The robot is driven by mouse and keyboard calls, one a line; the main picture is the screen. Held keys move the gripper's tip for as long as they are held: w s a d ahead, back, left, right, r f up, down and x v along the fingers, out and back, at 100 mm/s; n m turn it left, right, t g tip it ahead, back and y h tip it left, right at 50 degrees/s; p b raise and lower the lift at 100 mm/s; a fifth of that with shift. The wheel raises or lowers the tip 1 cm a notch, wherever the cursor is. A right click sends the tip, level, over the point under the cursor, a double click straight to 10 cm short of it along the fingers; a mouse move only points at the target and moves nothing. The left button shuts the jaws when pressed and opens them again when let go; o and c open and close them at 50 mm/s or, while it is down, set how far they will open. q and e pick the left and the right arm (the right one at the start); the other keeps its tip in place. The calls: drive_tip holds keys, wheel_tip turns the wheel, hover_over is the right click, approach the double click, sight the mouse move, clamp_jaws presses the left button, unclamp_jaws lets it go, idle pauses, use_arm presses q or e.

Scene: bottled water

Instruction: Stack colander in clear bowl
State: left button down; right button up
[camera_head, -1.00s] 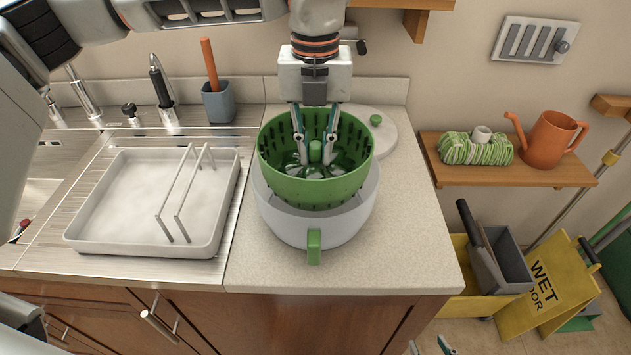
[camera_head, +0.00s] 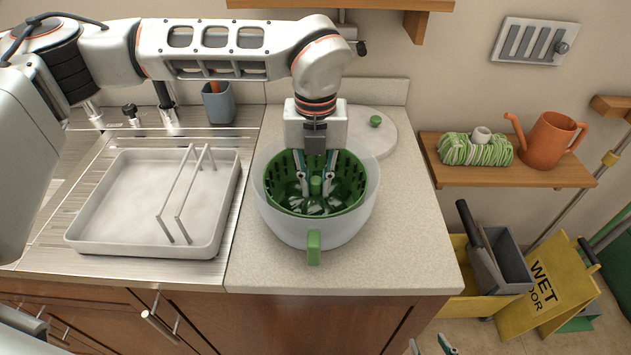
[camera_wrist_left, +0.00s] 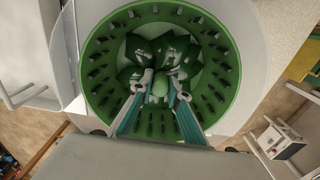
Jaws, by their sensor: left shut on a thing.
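The green colander (camera_head: 350,178) sits down inside the clear bowl (camera_head: 362,220), its rim near the bowl's rim. The bowl stands on the counter and has a green handle (camera_head: 313,246) at the front. My left gripper (camera_head: 315,186) reaches down into the colander from above and is shut on its green central knob. In the left wrist view the fingers close on the knob (camera_wrist_left: 160,88), with the slotted colander wall (camera_wrist_left: 222,75) around them. Only the fingertips (camera_head: 447,345) of my right gripper show, at the bottom edge, in front of the counter and spread apart.
A round whitish lid (camera_head: 385,128) with a green knob lies on the counter behind the bowl. A white tray (camera_head: 110,200) with a rack is on the left. The counter (camera_head: 410,245) right of the bowl is clear.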

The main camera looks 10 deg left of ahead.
sight(316, 180)
use_arm(q)
drive_tip(key=shift+f, duration=0.3)
drive_tip(key=c, duration=1.9)
unclamp_jaws()
wheel_tip(316, 180, up, 13)
drive_tip(key=shift+f, duration=0.15)
